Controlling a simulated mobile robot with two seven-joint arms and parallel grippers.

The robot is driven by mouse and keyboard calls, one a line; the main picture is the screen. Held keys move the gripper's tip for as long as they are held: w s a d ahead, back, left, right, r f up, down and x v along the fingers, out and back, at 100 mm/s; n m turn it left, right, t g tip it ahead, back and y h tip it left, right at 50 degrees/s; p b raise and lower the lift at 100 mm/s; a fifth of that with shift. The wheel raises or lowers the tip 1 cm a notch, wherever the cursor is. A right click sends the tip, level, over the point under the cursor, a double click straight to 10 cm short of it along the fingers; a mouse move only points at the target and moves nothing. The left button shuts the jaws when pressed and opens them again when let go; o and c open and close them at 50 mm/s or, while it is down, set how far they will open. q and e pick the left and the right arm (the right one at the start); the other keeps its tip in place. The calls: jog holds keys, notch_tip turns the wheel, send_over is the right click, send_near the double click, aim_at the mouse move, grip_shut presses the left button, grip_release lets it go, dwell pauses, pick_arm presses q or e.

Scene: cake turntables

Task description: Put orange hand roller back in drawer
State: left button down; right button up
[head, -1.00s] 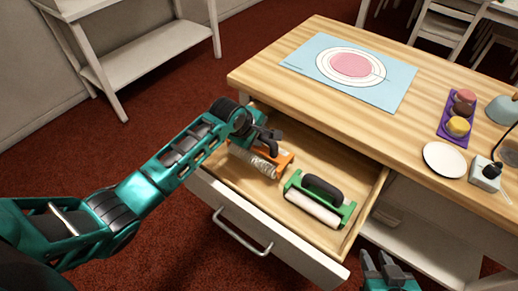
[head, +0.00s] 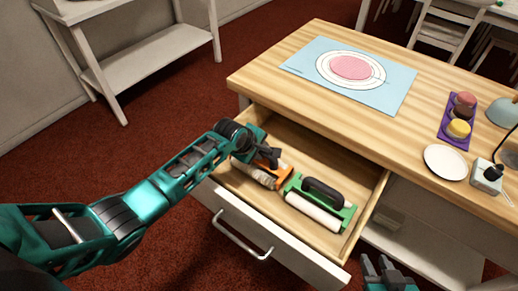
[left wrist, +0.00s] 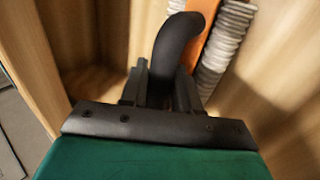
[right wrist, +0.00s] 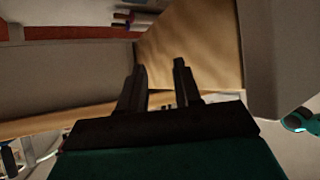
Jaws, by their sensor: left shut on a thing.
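The orange hand roller (head: 284,170) is inside the open drawer (head: 262,119), at its left part. In the left wrist view its black handle (left wrist: 178,42), orange frame (left wrist: 204,30) and ribbed grey roller (left wrist: 226,45) show. My left gripper (head: 268,155) is low in the drawer and shut on the black handle; it also shows in the left wrist view (left wrist: 160,92). My right gripper (head: 376,268) is open and empty, in front of the desk and right of the drawer; its parted fingers show in the right wrist view (right wrist: 158,85).
A green hand roller (head: 350,210) lies in the drawer, close to the right of the orange one. The wooden desk top (head: 270,80) carries a blue mat (head: 397,92), a purple tray (head: 443,128) and a white plate (head: 445,162). A white shelf (head: 150,65) stands at the left.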

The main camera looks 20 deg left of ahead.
pick_arm(q)
jog(key=shift+s+f, duration=0.3)
jog(key=shift+f, duration=0.3)
jog(key=c, duration=0.8)
grip_release()
jog(key=shift+s+f, duration=0.1)
jog(key=shift+f, duration=0.05)
jog(key=shift+a, duration=0.1)
jog(key=shift+r+b, duration=0.3)
jog(key=shift+b, duration=0.4)
jog(key=p+v, duration=0.1)
jog(key=v, duration=0.3)
jog(key=p+v, duration=0.2)
jog(key=v, duration=0.2)
jog(key=w+p+v, duration=0.1)
jog(key=v, duration=0.4)
jog(key=shift+r+p, duration=0.3)
jog(key=shift+r, duration=0.15)
